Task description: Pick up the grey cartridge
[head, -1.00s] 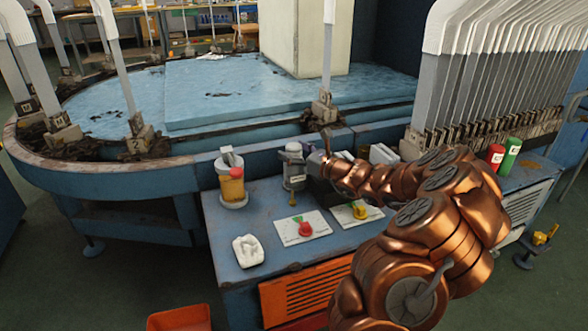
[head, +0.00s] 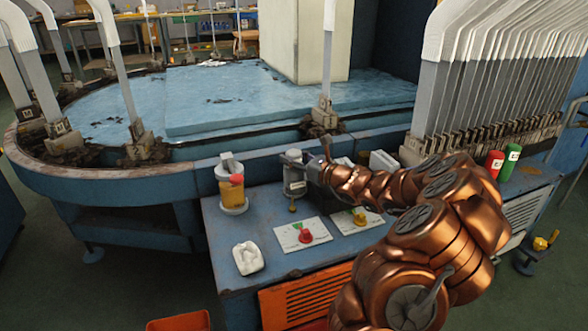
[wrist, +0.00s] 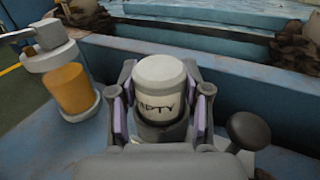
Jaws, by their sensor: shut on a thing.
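The grey cartridge (head: 295,184) stands upright at the back of the blue bench, to the right of an orange-filled cylinder. In the wrist view the cartridge (wrist: 160,88) has a pale cap and a white label that reads like "EMPTY". My gripper (head: 302,164) reaches in from the right, around its upper part. In the wrist view my gripper (wrist: 159,112) has one purple-padded finger on each side of the cartridge and is shut on it. The cartridge's base is hidden by the gripper, and I cannot tell whether it is clear of its seat.
The orange cylinder (head: 236,194) stands close on the left in a grey holder. Two white plates with a red knob (head: 305,236) and a yellow knob (head: 360,217) lie in front. Red (head: 494,164) and green (head: 510,160) cylinders stand far right.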

